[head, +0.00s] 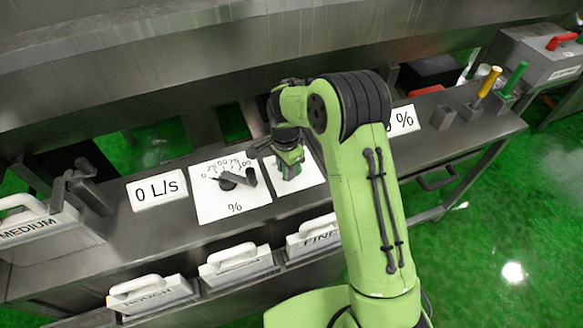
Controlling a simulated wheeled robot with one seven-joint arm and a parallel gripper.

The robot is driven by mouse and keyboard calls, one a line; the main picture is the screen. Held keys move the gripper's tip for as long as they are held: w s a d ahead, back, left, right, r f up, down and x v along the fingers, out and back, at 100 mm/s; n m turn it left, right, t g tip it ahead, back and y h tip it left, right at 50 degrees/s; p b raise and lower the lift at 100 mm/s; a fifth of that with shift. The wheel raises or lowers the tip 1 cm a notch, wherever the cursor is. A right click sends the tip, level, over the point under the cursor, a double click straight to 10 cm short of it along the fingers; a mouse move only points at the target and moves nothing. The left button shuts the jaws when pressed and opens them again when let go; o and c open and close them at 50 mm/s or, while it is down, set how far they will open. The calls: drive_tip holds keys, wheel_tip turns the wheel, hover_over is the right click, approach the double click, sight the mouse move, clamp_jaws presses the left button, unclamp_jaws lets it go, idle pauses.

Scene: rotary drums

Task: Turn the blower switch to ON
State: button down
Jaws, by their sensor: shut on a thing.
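My gripper (291,170) points down at a small white plate (311,171) on the grey metal bench. Its jaws are shut on the switch on this plate.
Left of my gripper is a white dial plate (232,203) marked % with a dark knob (238,179). A "0 L/s" sign (157,190) stands further left. Handled drawers (236,265) line the front. Yellow (490,81) and green (514,77) levers stand at right.

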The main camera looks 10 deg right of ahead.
drive_tip(key=shift+w+a+m, duration=0.2)
drive_tip(key=shift+a+m, duration=0.25)
drive_tip(key=shift+m, duration=0.35)
drive_tip(key=c, duration=0.9)
unclamp_jaws()
drive_tip(key=shift+o, duration=0.2)
drive_tip(key=shift+r, duration=0.1)
wheel_tip(320, 180, up, 16)
drive_tip(key=p, duration=0.2)
drive_tip(key=shift+f, duration=0.2)
